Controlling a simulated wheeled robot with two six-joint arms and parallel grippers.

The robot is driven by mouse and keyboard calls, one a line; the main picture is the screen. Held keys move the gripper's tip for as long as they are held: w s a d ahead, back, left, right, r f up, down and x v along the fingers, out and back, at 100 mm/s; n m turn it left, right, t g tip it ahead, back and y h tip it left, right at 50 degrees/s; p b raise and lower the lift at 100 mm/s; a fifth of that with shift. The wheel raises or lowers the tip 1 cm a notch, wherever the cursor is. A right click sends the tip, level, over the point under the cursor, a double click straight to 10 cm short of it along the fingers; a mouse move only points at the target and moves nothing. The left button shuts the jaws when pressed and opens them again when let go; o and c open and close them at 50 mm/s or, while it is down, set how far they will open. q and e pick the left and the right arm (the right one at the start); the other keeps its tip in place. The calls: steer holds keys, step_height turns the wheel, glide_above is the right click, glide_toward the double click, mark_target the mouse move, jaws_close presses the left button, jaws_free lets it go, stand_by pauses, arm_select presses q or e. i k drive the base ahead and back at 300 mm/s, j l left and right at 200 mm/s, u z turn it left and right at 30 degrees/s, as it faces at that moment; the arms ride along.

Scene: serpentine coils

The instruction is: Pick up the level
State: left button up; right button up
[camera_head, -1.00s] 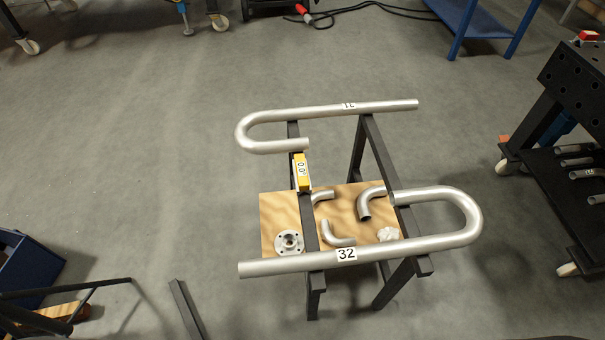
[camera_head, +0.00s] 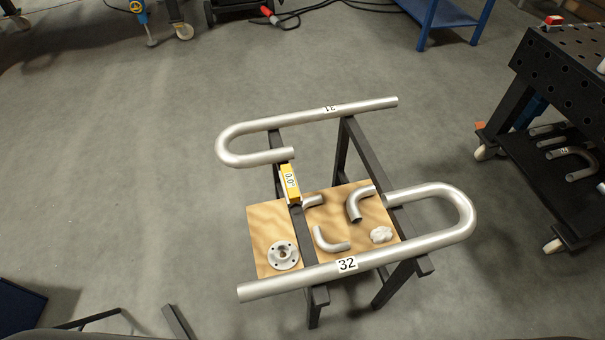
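The level (camera_head: 291,184) is a small yellow block with a white display that reads about 0.0. It lies on the left dark bar of the trestle stand (camera_head: 302,233), close to the end of the upper bent pipe (camera_head: 255,158). Neither of my grippers shows in the head view.
A lower bent pipe marked 32 (camera_head: 420,243) lies across the stand's front. A wooden board (camera_head: 264,222) below carries a flange (camera_head: 284,255), several pipe elbows (camera_head: 330,240) and a white lump (camera_head: 381,235). A dark perforated table (camera_head: 570,75) stands at right.

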mark_target(290, 188)
steer(key=i+j+z, duration=0.15)
steer(key=j+z, duration=0.2)
steer(key=i+j+z, duration=0.15)
steer(key=j+z, duration=0.5)
steer(key=j, duration=0.2)
